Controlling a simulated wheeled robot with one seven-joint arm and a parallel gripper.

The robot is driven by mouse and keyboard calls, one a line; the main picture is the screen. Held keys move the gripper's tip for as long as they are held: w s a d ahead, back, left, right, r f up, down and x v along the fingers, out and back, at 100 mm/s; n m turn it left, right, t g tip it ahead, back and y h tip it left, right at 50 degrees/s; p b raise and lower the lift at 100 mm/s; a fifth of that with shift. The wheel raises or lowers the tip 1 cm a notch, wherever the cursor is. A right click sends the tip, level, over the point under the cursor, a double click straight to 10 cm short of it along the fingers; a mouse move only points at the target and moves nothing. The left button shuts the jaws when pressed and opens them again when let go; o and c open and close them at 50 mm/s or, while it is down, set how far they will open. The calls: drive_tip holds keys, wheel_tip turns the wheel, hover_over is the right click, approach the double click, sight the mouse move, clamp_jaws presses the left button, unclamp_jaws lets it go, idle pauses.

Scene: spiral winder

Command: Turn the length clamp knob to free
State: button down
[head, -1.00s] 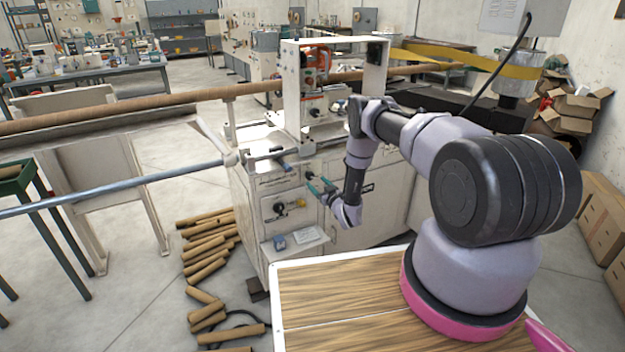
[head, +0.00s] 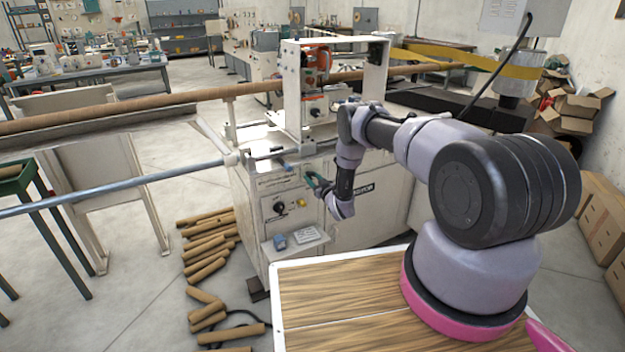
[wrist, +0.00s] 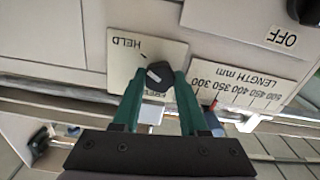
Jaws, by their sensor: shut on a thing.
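The length clamp knob (wrist: 158,76) is small and black, on a pale plate (wrist: 170,52) that shows upside down in the wrist view. HELD is printed on the plate above the knob, with a short tick. A second label below the knob is partly hidden. My gripper (wrist: 159,84) has its two green fingers on either side of the knob, shut on it. A pale mark shows on the knob, but its exact setting is hard to read. In the head view my gripper (head: 312,181) is at the machine's front panel and hides the knob.
A length scale (wrist: 250,82) with a red pointer lies right of the knob in the wrist view. A black switch knob marked OFF (wrist: 306,10) is at the top right. A rod and rail run below. Cardboard tubes (head: 207,240) lie on the floor beside the machine.

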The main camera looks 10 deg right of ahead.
drive_tip(key=shift+n, duration=0.3)
drive_tip(key=n, duration=1.1)
drive_tip(key=shift+a+n, duration=0.1)
drive_tip(key=shift+n, duration=0.3)
drive_tip(key=n, duration=1.1)
drive_tip(key=shift+f, duration=0.1)
drive_tip(key=shift+n, duration=0.4)
drive_tip(key=shift+c, duration=2.2)
unclamp_jaws()
